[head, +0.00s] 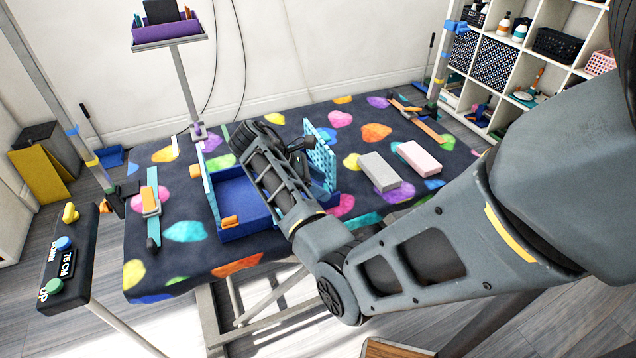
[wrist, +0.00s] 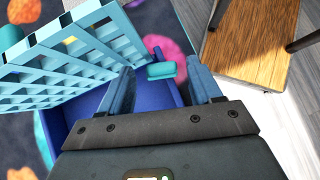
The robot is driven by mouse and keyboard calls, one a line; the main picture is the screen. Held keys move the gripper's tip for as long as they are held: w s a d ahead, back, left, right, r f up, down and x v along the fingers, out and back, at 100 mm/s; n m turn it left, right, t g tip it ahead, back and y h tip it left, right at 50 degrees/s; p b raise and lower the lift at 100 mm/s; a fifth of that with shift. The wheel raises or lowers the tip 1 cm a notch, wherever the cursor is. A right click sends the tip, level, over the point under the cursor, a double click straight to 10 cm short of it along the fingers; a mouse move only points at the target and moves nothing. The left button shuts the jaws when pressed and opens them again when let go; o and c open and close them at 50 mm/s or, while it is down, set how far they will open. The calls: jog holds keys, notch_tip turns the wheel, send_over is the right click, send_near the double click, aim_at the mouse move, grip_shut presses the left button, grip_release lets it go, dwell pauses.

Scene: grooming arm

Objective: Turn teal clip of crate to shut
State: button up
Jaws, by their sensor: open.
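The blue crate (head: 232,190) sits on the spotted table, with a pale blue lattice panel (head: 319,158) standing at its right side. In the wrist view the lattice panel (wrist: 75,55) fills the left, above the blue crate wall (wrist: 85,108). The teal clip (wrist: 166,70) is a small rounded bar at the crate's edge, close to the panel's end. My gripper (wrist: 160,76) is open, with one blue finger on each side of the clip; I cannot tell whether either touches it. In the head view my arm hides the clip and the fingers.
An orange clip (head: 230,222) is on the crate's left front. Grey (head: 380,171) and pink (head: 418,158) blocks lie to the right on the table (head: 190,262). A wooden-topped stool (wrist: 250,40) stands below the front edge.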

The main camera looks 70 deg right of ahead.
jog(key=shift+r, duration=0.1)
jog(key=p+v, duration=0.3)
jog(key=v, duration=0.4)
jog(key=shift+w+a+r, duration=0.15)
jog(key=shift+w+r, duration=0.1)
